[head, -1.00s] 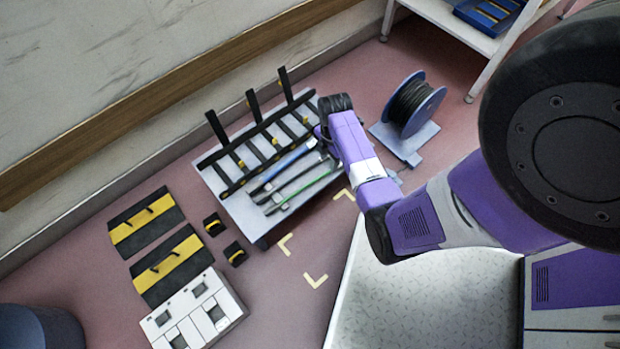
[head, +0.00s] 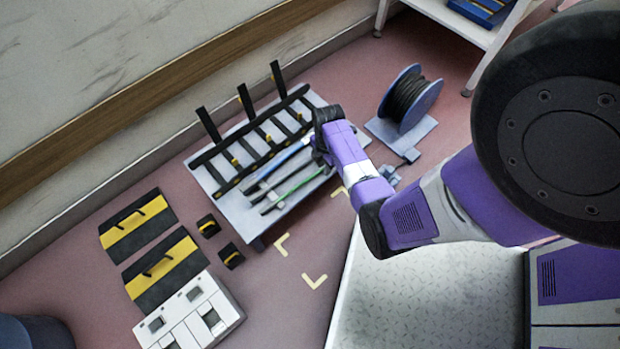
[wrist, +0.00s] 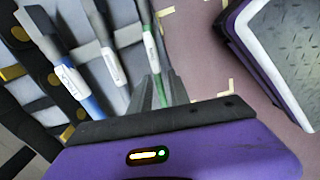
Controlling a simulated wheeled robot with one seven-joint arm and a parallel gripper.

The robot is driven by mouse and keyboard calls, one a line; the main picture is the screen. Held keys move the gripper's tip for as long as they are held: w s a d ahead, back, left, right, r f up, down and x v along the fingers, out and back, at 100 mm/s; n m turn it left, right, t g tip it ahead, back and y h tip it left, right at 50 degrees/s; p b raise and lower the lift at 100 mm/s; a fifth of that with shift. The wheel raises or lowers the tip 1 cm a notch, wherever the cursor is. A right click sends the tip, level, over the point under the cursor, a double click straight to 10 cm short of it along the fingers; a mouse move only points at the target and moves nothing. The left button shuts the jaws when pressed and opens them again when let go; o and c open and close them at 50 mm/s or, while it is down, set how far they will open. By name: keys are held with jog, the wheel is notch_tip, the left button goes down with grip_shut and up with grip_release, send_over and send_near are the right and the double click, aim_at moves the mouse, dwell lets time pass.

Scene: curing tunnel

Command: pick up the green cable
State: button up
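The green cable (head: 292,189) lies on a pale rack board (head: 222,196), nearest the board's front edge. In the wrist view the green cable (wrist: 151,45) has a white label and runs down between my fingertips. My gripper (wrist: 163,82) looks open, one grey finger on each side of the cable; I cannot tell whether they touch it. In the head view my gripper (head: 322,150) is over the cables' right end, and the wrist hides that end. A black cable (wrist: 108,50) and a blue cable (wrist: 70,78), both with white labels, lie to its left.
Black posts and a slotted bar stand behind the cables on the rack. A cable reel (head: 410,100) stands to the right. Yellow-black plates (head: 160,268) and a white box (head: 190,312) lie at left. A white shelf (head: 470,30) is at upper right.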

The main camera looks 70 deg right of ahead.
grip_shut()
